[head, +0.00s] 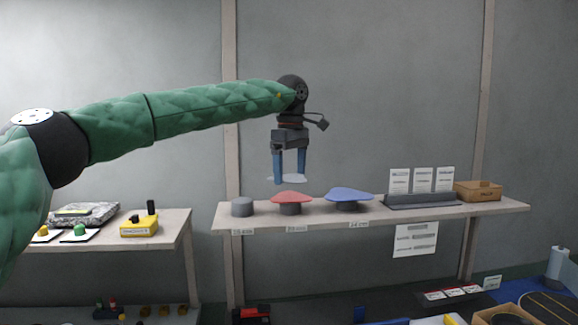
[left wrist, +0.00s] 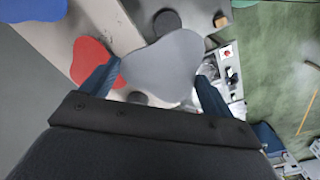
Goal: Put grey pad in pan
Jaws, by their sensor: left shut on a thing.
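The grey pad (left wrist: 168,62), a flat rounded three-lobed plate, is between the fingers of my left gripper (head: 289,181) in the left wrist view. My left gripper is shut on it. In the head view the pad (head: 292,180) shows as a thin pale edge at the fingertips, above the shelf. My left gripper hangs pointing down, near the red pad (head: 292,196) in the picture. A bare grey round stand (head: 242,208) is to the left of the red pad. I cannot make out a pan with certainty. My right gripper is not in view.
The shelf (head: 420,213) also holds a blue pad (head: 348,193) on a stand, a dark rack with cards (head: 424,200) and a brown box (head: 478,191). A table (head: 170,232) with a yellow box (head: 139,226) is at left. Several objects lie low at right.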

